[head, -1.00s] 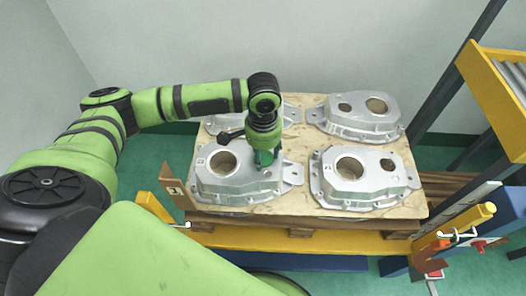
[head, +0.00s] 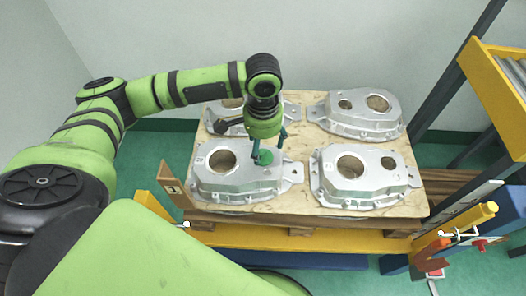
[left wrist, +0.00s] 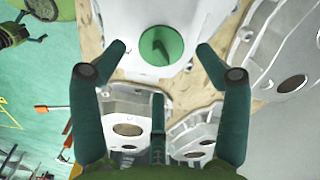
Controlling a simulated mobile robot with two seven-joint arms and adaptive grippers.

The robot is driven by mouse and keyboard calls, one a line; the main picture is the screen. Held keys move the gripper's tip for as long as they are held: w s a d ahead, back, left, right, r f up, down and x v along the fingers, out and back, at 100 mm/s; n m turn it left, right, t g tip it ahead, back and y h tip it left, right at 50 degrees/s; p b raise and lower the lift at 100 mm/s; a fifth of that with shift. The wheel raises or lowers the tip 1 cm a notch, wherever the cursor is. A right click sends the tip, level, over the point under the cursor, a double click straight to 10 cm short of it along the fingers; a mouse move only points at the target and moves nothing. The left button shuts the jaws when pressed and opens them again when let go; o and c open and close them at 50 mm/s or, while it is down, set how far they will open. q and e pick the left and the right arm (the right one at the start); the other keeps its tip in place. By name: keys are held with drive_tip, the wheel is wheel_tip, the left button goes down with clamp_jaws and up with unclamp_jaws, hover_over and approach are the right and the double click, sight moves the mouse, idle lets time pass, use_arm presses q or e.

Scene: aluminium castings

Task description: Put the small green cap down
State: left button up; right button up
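The small green cap (head: 265,158) is a round disc on the flat top of the front-left casting (head: 215,184), right of that casting's large round hole. In the left wrist view the cap (left wrist: 161,46) lies on pale metal, with a darker mark across its face. I cannot tell whether it fills a hole or only covers one. My left gripper (head: 269,147) is just above the cap, its fingers spread. In the left wrist view the left gripper (left wrist: 161,50) has open fingertips on both sides of the cap, apart from it. My right gripper is not in view.
Three other castings share the wooden board: front right (head: 335,185), back right (head: 355,122) and one behind my left gripper, partly hidden. A yellow and blue frame with rollers (head: 508,75) rises at right.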

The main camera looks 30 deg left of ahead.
sight(263, 153)
use_arm(q)
wheel_tip(263, 153, up, 9)
drive_tip(key=shift+p, duration=0.4)
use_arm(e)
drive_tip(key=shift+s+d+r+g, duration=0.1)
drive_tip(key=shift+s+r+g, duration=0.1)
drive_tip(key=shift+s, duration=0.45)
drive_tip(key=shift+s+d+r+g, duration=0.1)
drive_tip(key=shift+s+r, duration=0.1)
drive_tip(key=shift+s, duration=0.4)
use_arm(q)
drive_tip(key=shift+f, duration=0.15)
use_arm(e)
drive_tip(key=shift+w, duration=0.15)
